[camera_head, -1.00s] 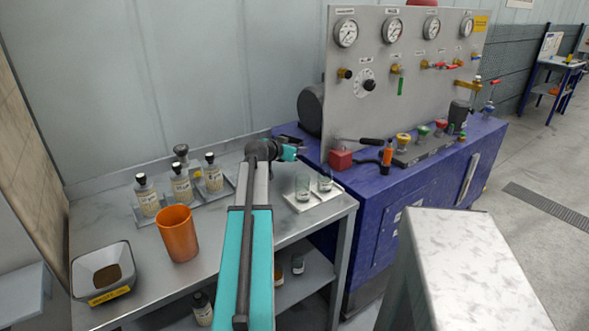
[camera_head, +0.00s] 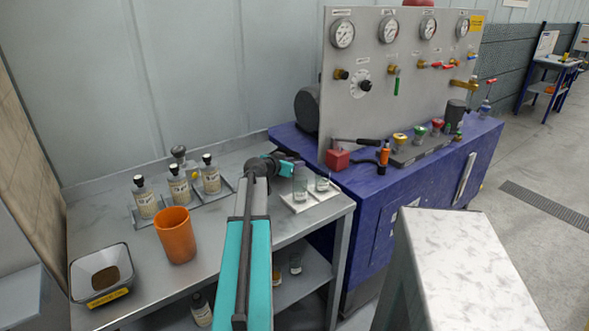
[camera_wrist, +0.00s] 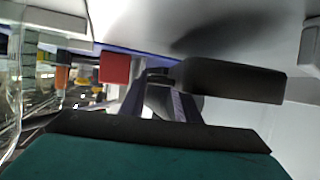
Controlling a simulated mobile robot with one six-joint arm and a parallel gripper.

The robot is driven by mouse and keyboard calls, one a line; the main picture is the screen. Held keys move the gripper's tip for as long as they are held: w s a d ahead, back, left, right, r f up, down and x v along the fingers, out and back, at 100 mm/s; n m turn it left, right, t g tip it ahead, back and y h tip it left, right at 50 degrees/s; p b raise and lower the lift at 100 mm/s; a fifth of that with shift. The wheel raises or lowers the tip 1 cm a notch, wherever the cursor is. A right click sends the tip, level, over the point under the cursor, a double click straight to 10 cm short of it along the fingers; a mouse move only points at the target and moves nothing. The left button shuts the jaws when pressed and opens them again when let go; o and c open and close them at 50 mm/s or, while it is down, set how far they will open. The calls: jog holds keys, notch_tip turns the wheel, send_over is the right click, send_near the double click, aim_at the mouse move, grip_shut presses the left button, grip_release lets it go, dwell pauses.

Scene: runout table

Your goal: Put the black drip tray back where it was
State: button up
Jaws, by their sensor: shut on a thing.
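My gripper (camera_head: 289,165) is at the far end of my teal and grey arm, above the back of the grey bench, just behind two glass beakers. It is small there and its fingertips are hard to make out. In the wrist view, which appears upside down, a black block-like shape (camera_wrist: 230,80) lies ahead of the wrist. It may be the edge of the black drip tray, but I cannot tell its full outline. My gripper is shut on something. No black tray shows clearly in the head view.
A white tray (camera_head: 322,195) holds the beakers close to my gripper. An orange cup (camera_head: 176,236), bottles (camera_head: 179,184) on a grey tray and a hopper-like bowl (camera_head: 84,284) stand left. A red block (camera_head: 337,159) sits on the blue cabinet (camera_head: 390,190), before the gauge panel (camera_head: 400,100).

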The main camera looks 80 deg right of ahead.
jog(key=shift+f, duration=1.1)
jog(key=shift+f, duration=0.1)
jog(key=o, duration=1.1)
jog(key=b+v, duration=0.1)
jog(key=v, duration=0.9)
jog(key=shift+w+a+b, duration=0.1)
jog(key=shift+a+b, duration=0.05)
jog(key=shift+b, duration=0.25)
jog(key=shift+v, duration=0.9)
